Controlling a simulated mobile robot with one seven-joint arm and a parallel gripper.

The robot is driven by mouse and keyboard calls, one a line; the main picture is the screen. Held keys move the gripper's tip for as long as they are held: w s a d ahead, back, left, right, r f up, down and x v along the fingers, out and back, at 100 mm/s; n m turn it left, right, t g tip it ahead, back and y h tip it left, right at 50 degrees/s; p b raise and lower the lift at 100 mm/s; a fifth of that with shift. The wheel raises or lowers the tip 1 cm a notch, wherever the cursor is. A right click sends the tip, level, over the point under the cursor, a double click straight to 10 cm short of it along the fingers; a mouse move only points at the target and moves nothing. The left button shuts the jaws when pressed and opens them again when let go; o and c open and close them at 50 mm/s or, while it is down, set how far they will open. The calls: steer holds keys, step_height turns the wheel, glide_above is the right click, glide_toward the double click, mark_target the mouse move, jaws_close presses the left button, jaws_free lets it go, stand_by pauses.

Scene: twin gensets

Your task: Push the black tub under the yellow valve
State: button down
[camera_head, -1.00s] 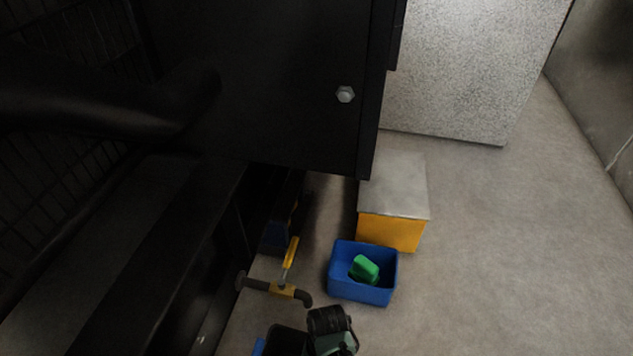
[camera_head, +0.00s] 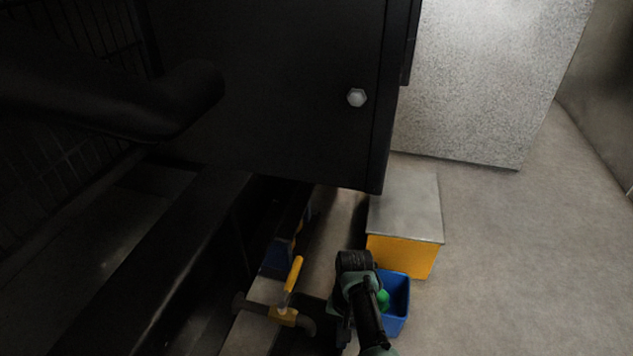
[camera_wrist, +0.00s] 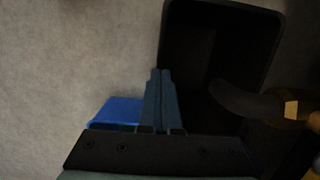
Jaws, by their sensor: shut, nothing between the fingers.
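The black tub (camera_wrist: 235,20) fills the upper right of the wrist view. In the head view, the dark tub (camera_head: 308,338) is partly hidden by my arm. My gripper (camera_wrist: 160,75) is shut and empty, with its fingertips beside the tub's left wall; I cannot tell whether they touch. In the head view, my gripper (camera_head: 343,328) points down between the tub and the blue bin. The yellow valve (camera_head: 293,275) sits on a dark pipe with a bent spout (camera_head: 308,327). In the wrist view, the spout (camera_wrist: 245,103) overlaps the tub's lower right part.
A blue bin (camera_head: 399,305) holding a green object (camera_head: 383,299) stands behind my arm; it also shows in the wrist view (camera_wrist: 115,110). A yellow box with a grey lid (camera_head: 405,250) stands behind it. The black genset cabinet (camera_head: 270,100) overhangs. Floor at right is clear.

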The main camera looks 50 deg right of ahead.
steer(key=shift+s+f, duration=0.2)
steer(key=shift+f, duration=0.25)
step_height(320, 180, up, 14)
steer(key=w+d+p, duration=0.1)
steer(key=d+p, duration=0.1)
steer(key=p, duration=0.7)
steer(key=shift+f+p, duration=0.15)
steer(key=shift+p, duration=0.15)
